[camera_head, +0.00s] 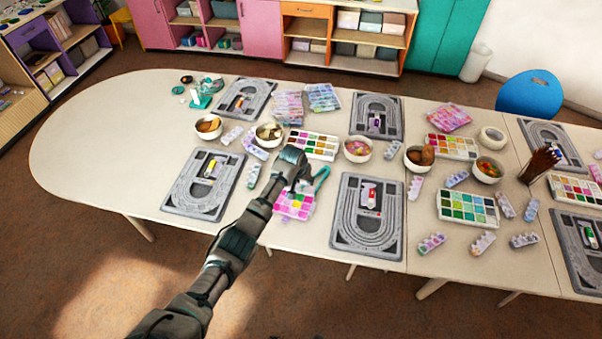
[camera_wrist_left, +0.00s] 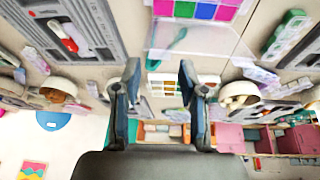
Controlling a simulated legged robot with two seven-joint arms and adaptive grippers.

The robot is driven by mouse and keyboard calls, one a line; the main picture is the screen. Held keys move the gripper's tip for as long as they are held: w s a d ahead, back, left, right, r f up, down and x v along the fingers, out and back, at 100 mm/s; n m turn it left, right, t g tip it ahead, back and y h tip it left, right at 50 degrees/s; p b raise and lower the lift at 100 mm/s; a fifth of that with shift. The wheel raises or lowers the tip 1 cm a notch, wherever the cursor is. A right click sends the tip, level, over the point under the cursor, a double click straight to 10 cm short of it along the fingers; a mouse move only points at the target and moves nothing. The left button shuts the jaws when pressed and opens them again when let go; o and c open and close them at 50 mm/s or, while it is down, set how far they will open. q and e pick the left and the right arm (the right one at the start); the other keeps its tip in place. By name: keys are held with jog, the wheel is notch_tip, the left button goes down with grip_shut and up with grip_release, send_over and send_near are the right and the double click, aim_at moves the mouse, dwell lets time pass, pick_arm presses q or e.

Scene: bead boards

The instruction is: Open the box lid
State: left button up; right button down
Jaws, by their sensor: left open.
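The box (camera_head: 292,211) is a small case with pink, purple and green compartments, near the table's front edge. In the left wrist view its coloured compartments (camera_wrist_left: 197,10) show at the top. A clear panel (camera_wrist_left: 205,42), which looks like its lid, extends from them towards my fingers; I cannot tell its exact angle. My left gripper (camera_head: 298,172) is over the far side of the box and hides part of it. In the wrist view the left gripper (camera_wrist_left: 160,88) has its fingers apart with nothing between them. My right gripper is not in view.
A grey bead board (camera_head: 337,237) lies right of the box and another (camera_head: 172,198) lies left. A paint-like palette (camera_head: 325,155) and bowls (camera_head: 357,158) stand behind it. A teal curved object (camera_head: 321,177) shows beside my gripper. The table's left end (camera_head: 90,140) is bare.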

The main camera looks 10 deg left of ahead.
pick_arm(q)
jog(key=v, duration=0.8)
